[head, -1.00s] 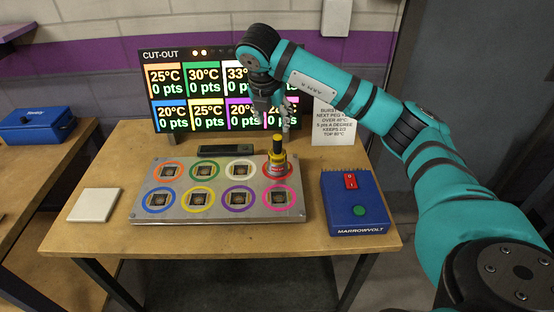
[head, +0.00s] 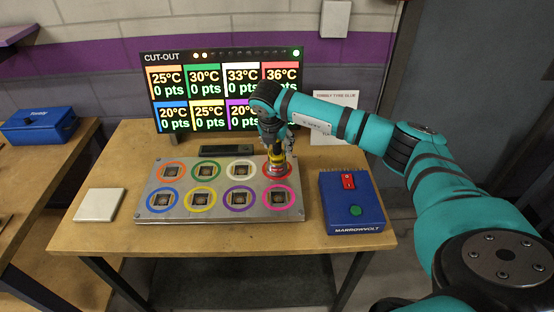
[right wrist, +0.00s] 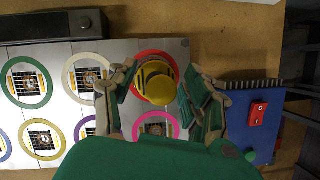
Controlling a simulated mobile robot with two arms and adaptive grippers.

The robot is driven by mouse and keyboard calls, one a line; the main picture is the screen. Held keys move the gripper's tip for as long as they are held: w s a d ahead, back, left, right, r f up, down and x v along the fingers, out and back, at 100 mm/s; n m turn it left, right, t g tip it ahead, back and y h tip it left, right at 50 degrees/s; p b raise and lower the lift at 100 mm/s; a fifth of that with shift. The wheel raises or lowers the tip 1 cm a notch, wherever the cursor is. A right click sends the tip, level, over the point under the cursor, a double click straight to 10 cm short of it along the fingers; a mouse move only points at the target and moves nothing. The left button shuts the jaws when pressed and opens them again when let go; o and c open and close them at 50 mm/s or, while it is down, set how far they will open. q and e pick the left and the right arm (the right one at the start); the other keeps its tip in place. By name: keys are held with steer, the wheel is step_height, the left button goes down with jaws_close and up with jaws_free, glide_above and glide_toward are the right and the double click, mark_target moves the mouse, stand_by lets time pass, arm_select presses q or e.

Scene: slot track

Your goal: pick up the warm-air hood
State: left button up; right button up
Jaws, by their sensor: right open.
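The warm-air hood is the yellow and black capped piece (head: 276,156), standing upright in the red-ringed slot at the back right of the grey slot board (head: 222,214). In the right wrist view its round yellow top (right wrist: 160,90) faces the camera. My right gripper (head: 276,148) has come down over it from above. In the right wrist view its two fingers (right wrist: 160,98) stand open, one on each side of the hood, with visible gaps. The hood's lower part is partly hidden. My left gripper is not in view.
A blue box (head: 350,205) with a red switch and a green button stands right of the board. A white tile (head: 98,205) lies to the left. A small dark bar (head: 222,149) lies behind the board. The lit scoreboard (head: 200,90) stands at the back.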

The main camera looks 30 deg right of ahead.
jaws_close()
steer(key=shift+r, duration=0.2)
stand_by(0.5)
